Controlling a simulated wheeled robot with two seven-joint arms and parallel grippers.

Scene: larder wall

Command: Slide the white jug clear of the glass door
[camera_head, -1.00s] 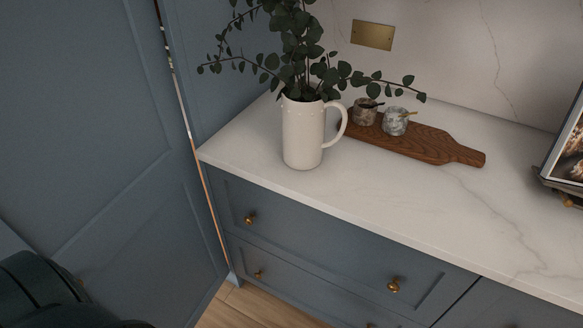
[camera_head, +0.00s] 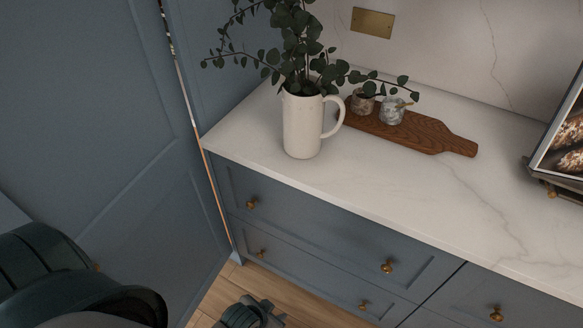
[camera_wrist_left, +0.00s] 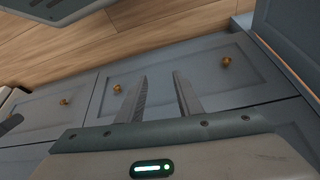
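The white jug (camera_head: 303,128) stands upright near the front left of the pale counter (camera_head: 400,193). Its handle points right, and leafy green stems rise from it. A blue panelled door (camera_head: 95,110) fills the left of the head view; I see no clear glass pane in it. My left gripper (camera_head: 262,312) is low at the bottom edge of the head view, well below the counter top and apart from the jug. In the left wrist view its two fingers (camera_wrist_left: 162,92) are spread, with nothing between them. My right gripper is not in view.
A framed picture (camera_head: 562,140) stands at the far right. Drawers with brass knobs (camera_head: 387,267) are under the counter. The counter front right of the jug is clear.

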